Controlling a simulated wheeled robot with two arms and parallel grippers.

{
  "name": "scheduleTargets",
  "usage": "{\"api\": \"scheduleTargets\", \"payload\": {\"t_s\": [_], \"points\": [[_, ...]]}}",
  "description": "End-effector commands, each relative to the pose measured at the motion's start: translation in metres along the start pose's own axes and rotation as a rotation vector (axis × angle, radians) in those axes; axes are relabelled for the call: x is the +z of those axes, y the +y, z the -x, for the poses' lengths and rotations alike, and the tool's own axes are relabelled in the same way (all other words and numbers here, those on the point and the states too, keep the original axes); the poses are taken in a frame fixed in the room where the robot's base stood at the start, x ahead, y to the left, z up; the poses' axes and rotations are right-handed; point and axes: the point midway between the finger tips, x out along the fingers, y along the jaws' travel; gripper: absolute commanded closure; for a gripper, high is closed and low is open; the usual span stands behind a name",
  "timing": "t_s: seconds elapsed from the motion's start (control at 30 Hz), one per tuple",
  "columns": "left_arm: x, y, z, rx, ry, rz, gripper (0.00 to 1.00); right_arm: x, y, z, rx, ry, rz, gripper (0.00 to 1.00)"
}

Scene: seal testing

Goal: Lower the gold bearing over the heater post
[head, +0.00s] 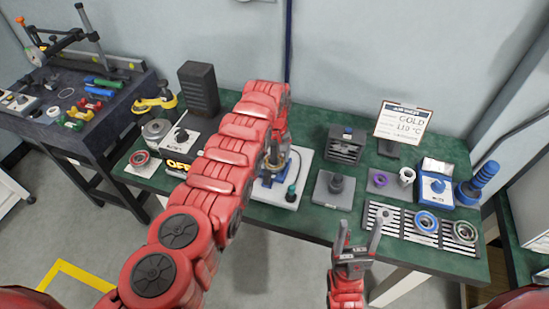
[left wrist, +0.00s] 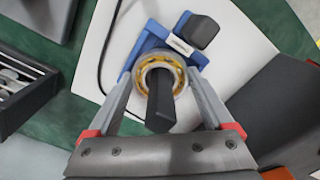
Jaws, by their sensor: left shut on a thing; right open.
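The gold bearing (left wrist: 142,72) is a ring with a yellowish face, held between the two grey fingers of my left gripper (left wrist: 162,88). The black heater post (left wrist: 160,105) passes through the ring's hole, so the bearing is around the post. I cannot tell how far down the post it sits. The blue heater (left wrist: 152,40) with a dark knob lies below on a white plate; in the head view my left arm hides most of it. My left gripper (head: 273,155) is at the heater there. My right gripper (head: 357,225) is open and empty in front of the table.
A sign (head: 403,122) reading GOLD 110 °C stands at the back right. A slotted rack (head: 400,232) at the front right holds a blue-ringed bearing (head: 426,222) and a silver bearing (head: 465,232). A dark block with a post (head: 335,188) stands right of the heater.

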Motion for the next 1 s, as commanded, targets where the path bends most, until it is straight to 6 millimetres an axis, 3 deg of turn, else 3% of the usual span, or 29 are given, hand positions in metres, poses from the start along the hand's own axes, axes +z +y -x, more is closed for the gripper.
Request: {"api": "scheduleTargets", "payload": {"t_s": [0.33, 0.37, 0.43, 0.73, 1.0], "points": [[0.000, 0.000, -0.007, 0.001, 0.001, 0.000, 0.91, 0.001, 0.000, 0.007, 0.000, 0.000, 0.000, 0.34], [0.000, 0.000, -0.006, 0.000, 0.001, 0.000, 0.11, 0.001, 0.000, 0.006, 0.000, 0.000, 0.000, 0.34], [0.000, 0.000, -0.006, 0.000, 0.001, 0.000, 0.00, 0.001, 0.000, 0.006, 0.000, 0.000, 0.000, 0.34], [0.000, 0.000, -0.003, 0.000, 0.000, 0.000, 0.00, 0.001, 0.000, 0.003, 0.000, 0.000, 0.000, 0.34], [0.000, 0.000, 0.022, 0.000, 0.000, 0.000, 0.00, -0.004, 0.001, -0.021, 0.000, 0.000, 0.000, 0.34]]}}
